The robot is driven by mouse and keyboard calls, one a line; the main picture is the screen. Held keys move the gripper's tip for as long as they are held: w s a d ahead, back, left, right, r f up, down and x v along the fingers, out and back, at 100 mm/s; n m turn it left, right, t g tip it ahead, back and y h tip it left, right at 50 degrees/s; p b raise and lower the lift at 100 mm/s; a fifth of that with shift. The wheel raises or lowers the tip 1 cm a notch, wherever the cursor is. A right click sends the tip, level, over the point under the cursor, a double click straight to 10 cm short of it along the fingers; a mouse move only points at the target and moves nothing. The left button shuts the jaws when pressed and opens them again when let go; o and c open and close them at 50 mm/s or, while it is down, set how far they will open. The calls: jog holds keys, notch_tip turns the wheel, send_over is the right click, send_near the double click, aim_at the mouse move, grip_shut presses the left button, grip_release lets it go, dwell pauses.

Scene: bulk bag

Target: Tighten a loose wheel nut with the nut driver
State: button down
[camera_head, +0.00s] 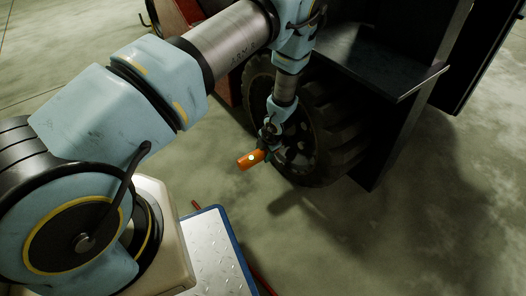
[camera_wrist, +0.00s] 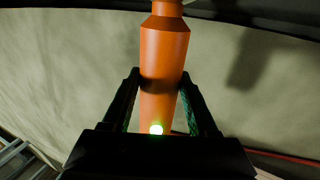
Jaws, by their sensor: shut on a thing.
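My gripper (camera_wrist: 158,100) is shut on the orange nut driver (camera_wrist: 164,48), with one dark finger on each side of its body. A bright green-yellow light shows on the driver's near end in the wrist view. In the head view the orange driver (camera_head: 251,159) sticks out to the left of my gripper (camera_head: 268,148), close in front of the wheel (camera_head: 325,145). The wheel has a dark, lugged tyre and a hub partly hidden behind my arm. The single wheel nuts are too small and dark to tell apart, and I cannot tell whether the driver touches one.
The dark vehicle body (camera_head: 385,60) with a flat step overhangs the wheel. A red part (camera_head: 180,15) stands behind my arm. A blue-edged metal plate (camera_head: 212,252) lies low beside my base, with a red bar along it. The concrete floor (camera_head: 420,220) at right is clear.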

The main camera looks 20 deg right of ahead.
aim_at(252, 157)
jog(key=shift+w+d+p, duration=0.2)
jog(key=shift+d+p, duration=0.5)
jog(key=shift+p, duration=0.7)
dwell(0.4)
jog(key=shift+d+r, duration=0.15)
jog(key=shift+d, duration=0.2)
dwell(0.9)
jog(key=shift+b, duration=0.3)
jog(key=shift+a+b, duration=0.3)
jog(key=shift+b, duration=0.4)
jog(key=shift+s+a+f+b, duration=0.1)
jog(key=shift+a+f+b, duration=0.1)
jog(key=shift+a+b, duration=0.3)
jog(key=shift+s+a+b, duration=0.15)
jog(key=shift+a+b, duration=0.75)
jog(key=shift+b, duration=0.95)
jog(key=shift+s+a+b, duration=0.2)
jog(key=shift+a+b, duration=0.75)
jog(key=shift+b, duration=1.2)
jog(key=shift+a, duration=0.15)
jog(key=shift+s+a+b, duration=0.2)
jog(key=shift+a+b, duration=0.7)
jog(key=shift+b, duration=0.65)
